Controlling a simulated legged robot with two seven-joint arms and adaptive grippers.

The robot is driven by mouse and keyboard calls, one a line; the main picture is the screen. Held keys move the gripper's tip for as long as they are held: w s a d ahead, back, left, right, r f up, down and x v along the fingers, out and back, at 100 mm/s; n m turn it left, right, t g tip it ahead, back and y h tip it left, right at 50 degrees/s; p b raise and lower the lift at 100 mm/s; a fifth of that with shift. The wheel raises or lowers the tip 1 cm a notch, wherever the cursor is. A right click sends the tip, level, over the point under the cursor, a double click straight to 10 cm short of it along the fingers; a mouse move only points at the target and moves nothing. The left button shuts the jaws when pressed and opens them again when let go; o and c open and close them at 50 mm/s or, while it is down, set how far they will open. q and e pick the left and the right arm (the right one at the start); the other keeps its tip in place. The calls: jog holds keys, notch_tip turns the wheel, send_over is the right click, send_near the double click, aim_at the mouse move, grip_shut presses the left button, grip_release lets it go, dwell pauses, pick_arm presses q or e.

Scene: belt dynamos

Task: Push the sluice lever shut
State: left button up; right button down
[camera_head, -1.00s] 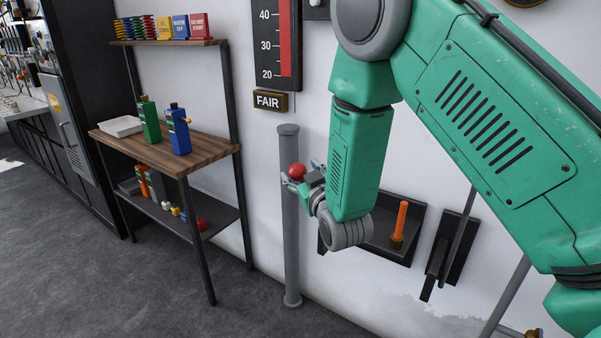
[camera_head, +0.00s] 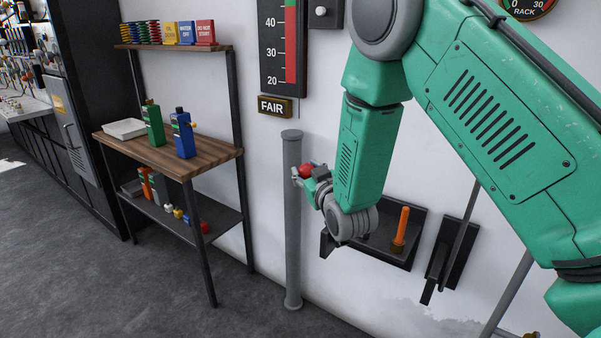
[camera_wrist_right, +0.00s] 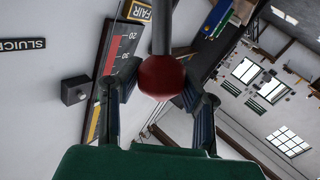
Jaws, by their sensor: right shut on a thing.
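The sluice lever shows as a red ball knob (camera_wrist_right: 161,77) on a grey shaft in the right wrist view. The shaft runs up out of the picture, so its pivot is hidden. In the head view the red knob (camera_head: 306,171) is in front of the wall, just right of a grey upright pipe (camera_head: 292,225). My right gripper (camera_head: 304,173) is at the knob, its fingers on either side of it. In the wrist view the gripper (camera_wrist_right: 158,95) is shut on the knob. My left gripper is out of view.
A black wall tray (camera_head: 385,250) holds an orange-handled tool (camera_head: 401,226) below my right forearm. A wooden shelf unit (camera_head: 170,158) with bottles stands at the left. A gauge board (camera_head: 282,50) and a FAIR sign (camera_head: 274,106) are above. Grey floor is clear in front.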

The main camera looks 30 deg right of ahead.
jog(key=w+d+r+m+g+p, duration=0.1)
jog(key=w+d+p, duration=0.3)
jog(key=d, duration=0.6)
jog(key=w+d+r+m+g+y+p, duration=0.1)
jog(key=w+d+r+m+g+p, duration=0.1)
jog(key=d, duration=0.8)
notch_tip(320, 180, up, 2)
jog(key=shift+w+r+m+y+p, duration=0.1)
jog(key=shift+w+m+y+p, duration=0.2)
jog(key=shift+w+m+p, duration=0.5)
jog(key=shift+w+d, duration=0.15)
jog(key=shift+w, duration=0.05)
jog(key=c, duration=1)
grip_release()
jog(key=shift+v, duration=5.85)
